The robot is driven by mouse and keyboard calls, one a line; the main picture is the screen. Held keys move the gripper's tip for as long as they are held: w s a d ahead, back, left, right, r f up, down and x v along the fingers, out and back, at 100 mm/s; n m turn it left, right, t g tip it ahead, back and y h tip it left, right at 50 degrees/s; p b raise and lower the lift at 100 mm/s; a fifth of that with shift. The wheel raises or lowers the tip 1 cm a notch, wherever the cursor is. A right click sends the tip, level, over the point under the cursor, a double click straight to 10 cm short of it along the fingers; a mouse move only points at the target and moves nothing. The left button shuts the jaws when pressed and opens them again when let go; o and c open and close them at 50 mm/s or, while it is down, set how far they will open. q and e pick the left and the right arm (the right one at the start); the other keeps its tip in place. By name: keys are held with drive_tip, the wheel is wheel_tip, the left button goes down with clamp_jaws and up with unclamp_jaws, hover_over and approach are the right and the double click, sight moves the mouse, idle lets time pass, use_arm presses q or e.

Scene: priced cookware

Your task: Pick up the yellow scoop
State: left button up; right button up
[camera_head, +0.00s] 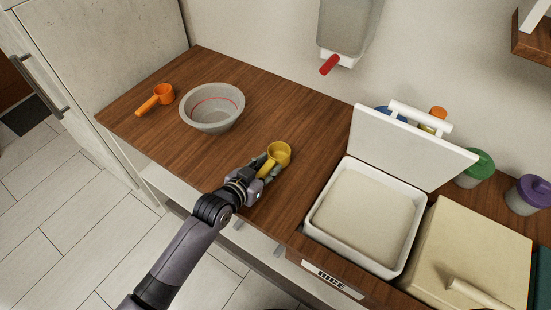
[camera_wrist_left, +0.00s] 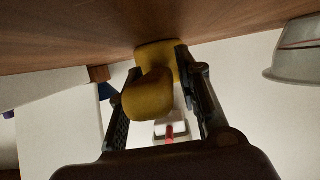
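The yellow scoop (camera_head: 278,154) rests on the wooden counter, between the grey bowl and the white rice bin. My left gripper (camera_head: 266,171) is low over the counter at the scoop's handle. In the left wrist view, which is upside down, the scoop (camera_wrist_left: 148,95) lies between the two fingers of my left gripper (camera_wrist_left: 160,68). The fingers stand apart on either side of the handle, with a gap visible on the right side. Contact on the left side cannot be told. My right gripper is not in view.
The grey bowl (camera_head: 212,108) and an orange scoop (camera_head: 157,98) are to the left. The white bin (camera_head: 317,229) with its lid up and a beige box (camera_head: 470,250) stand at right. A dispenser (camera_head: 347,30) with a red handle hangs above. Counter around the scoop is clear.

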use_arm(q)
clamp_jaws()
idle(0.4)
